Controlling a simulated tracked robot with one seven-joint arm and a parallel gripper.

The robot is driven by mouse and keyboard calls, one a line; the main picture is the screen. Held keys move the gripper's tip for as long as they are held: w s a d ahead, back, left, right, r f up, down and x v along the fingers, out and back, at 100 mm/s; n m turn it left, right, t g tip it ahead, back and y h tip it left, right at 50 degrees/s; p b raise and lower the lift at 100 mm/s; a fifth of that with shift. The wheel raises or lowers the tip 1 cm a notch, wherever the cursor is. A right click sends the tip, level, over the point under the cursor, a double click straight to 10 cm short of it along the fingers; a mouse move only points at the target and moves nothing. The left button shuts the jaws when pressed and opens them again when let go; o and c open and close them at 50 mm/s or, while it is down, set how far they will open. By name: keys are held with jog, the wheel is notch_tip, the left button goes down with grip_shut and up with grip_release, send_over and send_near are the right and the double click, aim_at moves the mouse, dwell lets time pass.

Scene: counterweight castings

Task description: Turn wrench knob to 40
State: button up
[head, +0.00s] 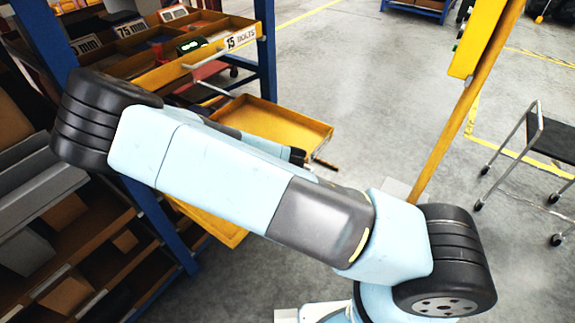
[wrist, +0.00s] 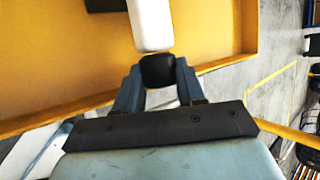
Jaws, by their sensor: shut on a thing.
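The wrench shows in the wrist view as a pale, rounded bar (wrist: 150,24) lying over a yellow tray (wrist: 60,70). At its near end is the black knob (wrist: 158,71). My gripper (wrist: 158,82) has a finger on each side of the knob and is shut on it. Any scale marks or numbers on the wrench cannot be read. In the head view my arm covers most of the gripper, the knob and the wrench. The yellow tray also shows there (head: 305,127), behind my arm.
A blue-framed rack (head: 268,60) with labelled drawers stands at the left; one drawer reads "15 BOLTS" (head: 241,38). A slanted yellow post (head: 455,130) rises to the right of the tray. A wheeled cart (head: 550,140) is at the far right. Grey floor between is clear.

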jog(key=shift+s+a+f+n+t+h, duration=0.15)
jog(key=shift+t+h, duration=0.15)
jog(key=shift+t, duration=0.2)
jog(key=shift+d+f+n+t+h, duration=0.15)
jog(key=shift+t+h, duration=0.15)
jog(key=shift+t, duration=0.2)
jog(key=shift+a+r, duration=0.1)
dwell(0.3)
jog(key=o, duration=1.1)
jog(key=shift+c, duration=0.2)
jog(key=shift+r, duration=0.1)
